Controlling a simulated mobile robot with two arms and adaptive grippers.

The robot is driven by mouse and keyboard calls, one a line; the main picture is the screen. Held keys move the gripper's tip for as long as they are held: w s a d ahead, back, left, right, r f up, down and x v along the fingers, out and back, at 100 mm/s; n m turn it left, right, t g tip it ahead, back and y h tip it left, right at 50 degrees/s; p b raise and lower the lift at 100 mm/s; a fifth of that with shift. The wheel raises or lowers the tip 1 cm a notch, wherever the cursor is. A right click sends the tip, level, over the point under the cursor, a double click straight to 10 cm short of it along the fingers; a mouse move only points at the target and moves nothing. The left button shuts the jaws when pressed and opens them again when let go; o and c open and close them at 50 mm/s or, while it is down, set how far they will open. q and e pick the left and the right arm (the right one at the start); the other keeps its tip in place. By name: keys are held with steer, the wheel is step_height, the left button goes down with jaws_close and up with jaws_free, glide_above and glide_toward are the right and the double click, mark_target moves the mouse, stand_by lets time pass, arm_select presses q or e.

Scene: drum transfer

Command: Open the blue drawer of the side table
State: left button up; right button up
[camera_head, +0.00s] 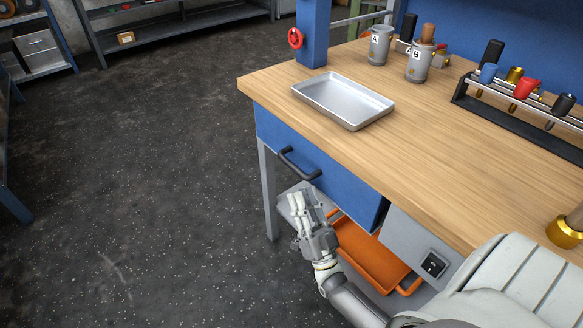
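The blue drawer (335,189) is under the left part of the wooden-topped side table (450,170). Its front looks closed, roughly in line with the table edge. A dark bar handle (299,163) is on the upper left of the drawer front. The finger gap is too unclear to tell open from shut.
A metal tray (343,99) lies on the tabletop above the drawer. Grey cups (419,63) and a tool rack (520,110) stand further back. An orange bin (370,254) sits under the table beside my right arm. The dark floor (140,190) to the left is clear.

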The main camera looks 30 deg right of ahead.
mark_target(293, 170)
steer(key=x, duration=0.8)
steer(key=shift+w+r+p, duration=0.2)
steer(key=shift+w+p, duration=0.1)
jaws_close()
